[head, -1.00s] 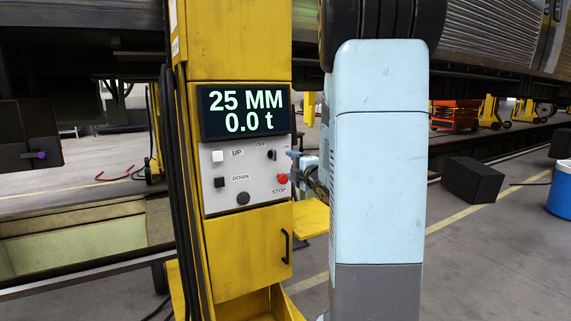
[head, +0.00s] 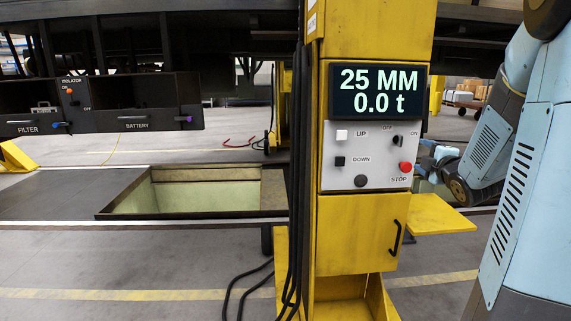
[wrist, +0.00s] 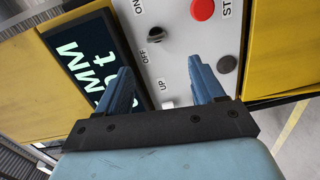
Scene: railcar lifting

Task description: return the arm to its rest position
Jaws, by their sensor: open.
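My gripper (wrist: 162,78) is open in the wrist view, with two blue fingers apart and nothing between them. Behind them is the grey control panel (head: 330,178) of a yellow lifting column (head: 355,220). The wrist view shows the panel's dark knob (wrist: 155,34), red STOP button (wrist: 202,9) and white UP button (wrist: 167,104). I cannot tell whether the fingertips touch the panel. In the head view my arm stands at the right, bent toward the panel's right side. The display (head: 377,92) reads 25 MM and 0.0 t.
A yellow ledge (head: 440,214) juts out right of the column. Black cables (head: 297,150) run down its left side.

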